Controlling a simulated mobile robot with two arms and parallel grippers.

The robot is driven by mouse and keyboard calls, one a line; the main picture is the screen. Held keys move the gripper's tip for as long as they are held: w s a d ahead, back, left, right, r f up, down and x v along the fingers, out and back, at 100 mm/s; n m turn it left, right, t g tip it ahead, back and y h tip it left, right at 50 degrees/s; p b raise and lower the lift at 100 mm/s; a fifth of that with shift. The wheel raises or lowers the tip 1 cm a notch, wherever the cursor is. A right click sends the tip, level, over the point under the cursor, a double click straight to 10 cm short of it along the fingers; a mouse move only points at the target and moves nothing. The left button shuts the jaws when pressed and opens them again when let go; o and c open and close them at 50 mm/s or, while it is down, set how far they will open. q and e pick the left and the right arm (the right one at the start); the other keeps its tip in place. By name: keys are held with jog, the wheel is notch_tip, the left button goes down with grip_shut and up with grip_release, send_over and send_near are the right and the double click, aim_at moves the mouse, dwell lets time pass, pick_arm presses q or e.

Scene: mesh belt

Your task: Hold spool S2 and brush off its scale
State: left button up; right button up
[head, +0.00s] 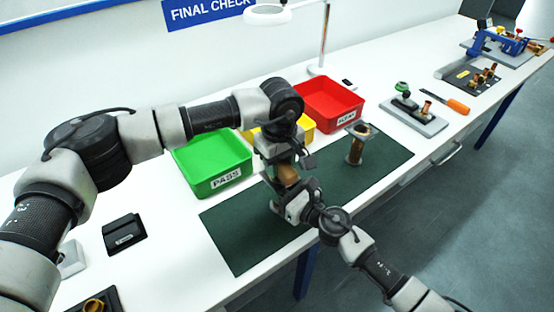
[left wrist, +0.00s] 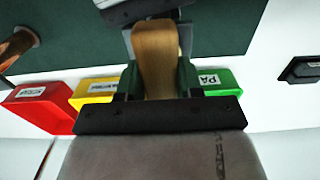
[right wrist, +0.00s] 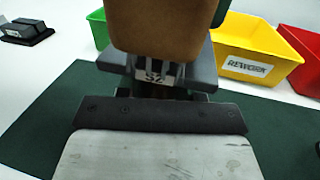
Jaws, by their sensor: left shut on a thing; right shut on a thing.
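My left gripper (head: 284,163) is shut on a wooden-handled brush (left wrist: 155,55). The brush's tan block also shows in the head view (head: 288,174) and fills the top middle of the right wrist view (right wrist: 160,28). My right gripper (head: 291,199) is below it, shut on spool S2 (right wrist: 153,76), whose white S2 label shows between the fingers. The two grippers are close together, one above the other, over the green mat. The brush hides most of spool S2; I cannot tell whether bristles touch it, nor see its scale.
Another spool (head: 356,145) stands upright on the green mat (head: 235,235). Green PASS (head: 205,185), yellow REWORK (right wrist: 258,42) and red (head: 330,105) bins line the back. A grey fixture (head: 415,118) and orange-handled tool (head: 457,106) lie right. The mat's front left is clear.

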pick_arm(q)
jog(key=shift+s+d+r, duration=0.1)
jog(key=shift+s+d, duration=0.5)
jog(key=shift+s, duration=0.2)
jog(key=shift+w+a, duration=0.55)
jog(key=shift+w, duration=0.2)
jog(key=shift+w+a, duration=0.5)
jog(key=shift+w, duration=0.2)
jog(key=shift+s+d, duration=0.45)
jog(key=shift+s, duration=0.15)
jog(key=shift+s+d, duration=0.6)
jog(key=shift+s, duration=0.3)
jog(key=shift+f, duration=0.2)
jog(key=shift+r, duration=0.1)
jog(key=shift+r, duration=3.5)
